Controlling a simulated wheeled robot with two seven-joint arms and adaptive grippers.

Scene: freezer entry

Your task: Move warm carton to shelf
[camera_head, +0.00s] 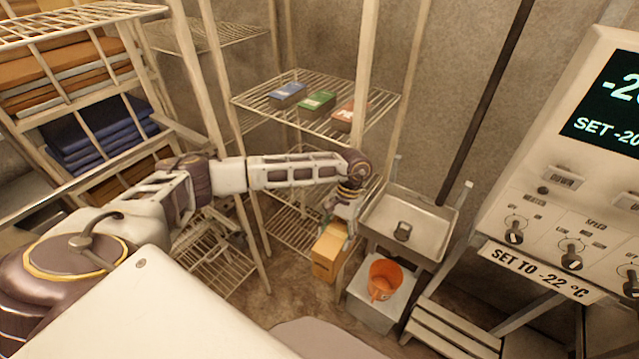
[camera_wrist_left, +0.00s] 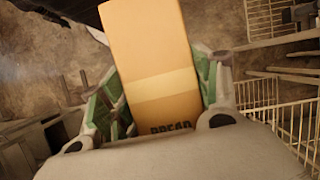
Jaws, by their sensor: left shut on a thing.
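The carton (camera_head: 328,251) is an orange-tan box held below the end of my left arm in the head view. In the left wrist view the carton (camera_wrist_left: 150,50) has a paler band and the printed word BREAD, and it sits between the green-padded fingers. My left gripper (camera_wrist_left: 160,92) is shut on it. The carton hangs above the floor, in front of the metal tray and beside the wire shelf rack (camera_head: 262,97). The rack's upper shelf holds a blue, a green and a red-brown box. My right gripper is not in view.
A metal tray (camera_head: 440,222) on a stand holds a small dark object (camera_head: 403,232). An orange bucket (camera_head: 384,279) sits on a pale box below it. A control panel reading SET TO -22 °C (camera_head: 540,272) stands at right. Stacked goods fill the left rack (camera_head: 60,195).

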